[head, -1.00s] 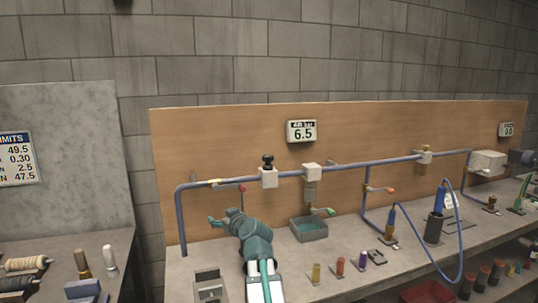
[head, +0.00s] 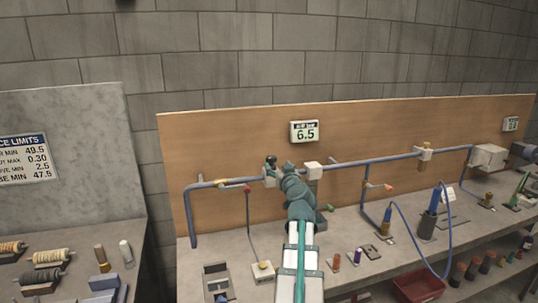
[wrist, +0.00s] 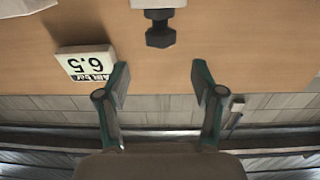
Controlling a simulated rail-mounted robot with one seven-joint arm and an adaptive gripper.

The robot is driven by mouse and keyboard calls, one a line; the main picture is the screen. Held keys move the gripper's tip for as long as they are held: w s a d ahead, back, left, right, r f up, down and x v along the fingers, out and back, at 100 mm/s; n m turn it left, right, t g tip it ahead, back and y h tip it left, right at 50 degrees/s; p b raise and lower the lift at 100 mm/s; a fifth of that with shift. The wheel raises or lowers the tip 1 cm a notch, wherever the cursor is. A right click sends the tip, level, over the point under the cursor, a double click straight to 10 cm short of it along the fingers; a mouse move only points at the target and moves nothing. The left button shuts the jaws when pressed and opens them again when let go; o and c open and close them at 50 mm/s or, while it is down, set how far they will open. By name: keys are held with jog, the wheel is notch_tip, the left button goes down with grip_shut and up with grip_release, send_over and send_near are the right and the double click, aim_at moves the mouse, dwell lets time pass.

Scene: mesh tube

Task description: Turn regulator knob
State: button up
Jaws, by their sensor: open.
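The regulator has a black knob (head: 270,161) on top of a white block (head: 269,181) on the blue pipe. In the head view my gripper (head: 286,168) is raised at pipe height just right of the knob, partly covering the block. In the wrist view, which is upside down, the black knob (wrist: 160,34) shows at the top, joined to the white block. My gripper (wrist: 160,80) is open and empty. Its two fingers point toward the knob, which lies beyond the fingertips, roughly centred between them. No contact shows. The gauge display (head: 305,131) reads 6.5.
A second white block (head: 313,171) sits on the pipe close right of my gripper. A wooden panel (head: 400,122) stands behind the pipe. A red-tipped lever (head: 248,191) hangs left of my arm. Small parts and a red bin (head: 421,286) are lower right.

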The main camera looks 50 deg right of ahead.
aim_at(273, 159)
jog(key=p+x, duration=0.3)
jog(key=x, duration=0.6)
jog(key=shift+w, duration=0.15)
jog(key=c, duration=1.2)
